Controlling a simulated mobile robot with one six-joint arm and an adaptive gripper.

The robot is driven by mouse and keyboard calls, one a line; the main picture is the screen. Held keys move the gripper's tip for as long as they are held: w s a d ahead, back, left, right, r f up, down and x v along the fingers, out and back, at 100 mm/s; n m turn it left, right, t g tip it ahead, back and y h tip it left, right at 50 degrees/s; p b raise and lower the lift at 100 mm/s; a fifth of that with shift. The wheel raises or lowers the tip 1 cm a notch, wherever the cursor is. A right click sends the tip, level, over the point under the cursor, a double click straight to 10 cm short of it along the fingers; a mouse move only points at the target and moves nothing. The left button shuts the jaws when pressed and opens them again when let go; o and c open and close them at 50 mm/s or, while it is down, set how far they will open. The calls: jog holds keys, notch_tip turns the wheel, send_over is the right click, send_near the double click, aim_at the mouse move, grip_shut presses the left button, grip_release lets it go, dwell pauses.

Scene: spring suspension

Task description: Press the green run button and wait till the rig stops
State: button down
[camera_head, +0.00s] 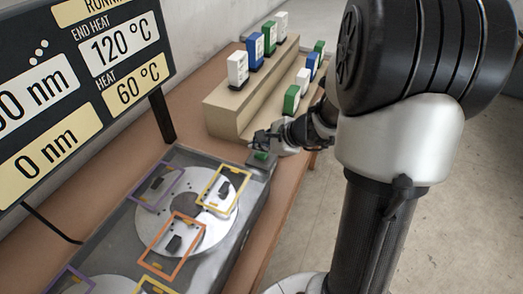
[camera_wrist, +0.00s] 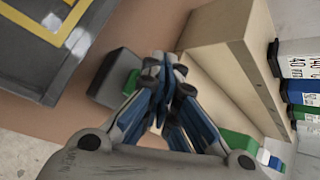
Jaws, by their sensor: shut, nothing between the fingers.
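The green run button (camera_head: 261,155) sits on a small grey box (camera_head: 262,168) at the far right end of the rig. It also shows in the wrist view as a green block (camera_wrist: 132,82), partly hidden behind a finger. My gripper (camera_head: 258,141) is shut and empty, its fingertips right by the button. I cannot tell whether they touch it. The rig (camera_head: 215,262) is a grey tray holding white discs, with purple, yellow and orange frames over the near disc (camera_head: 186,240). The display (camera_head: 88,80) reads "RUNNI…", cut off at the top, with end heat 120 °C and heat 60 °C.
A stepped wooden rack (camera_head: 225,119) stands behind the button, holding several white, blue and green labelled blocks (camera_head: 254,50). The display's black post (camera_head: 162,117) rises left of it. The brown table's right edge drops to open floor (camera_head: 440,225).

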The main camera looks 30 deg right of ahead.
aim_at(260, 155)
jog(key=shift+r, duration=0.25)
jog(key=shift+r+p, duration=1.95)
jog(key=shift+r, duration=0.45)
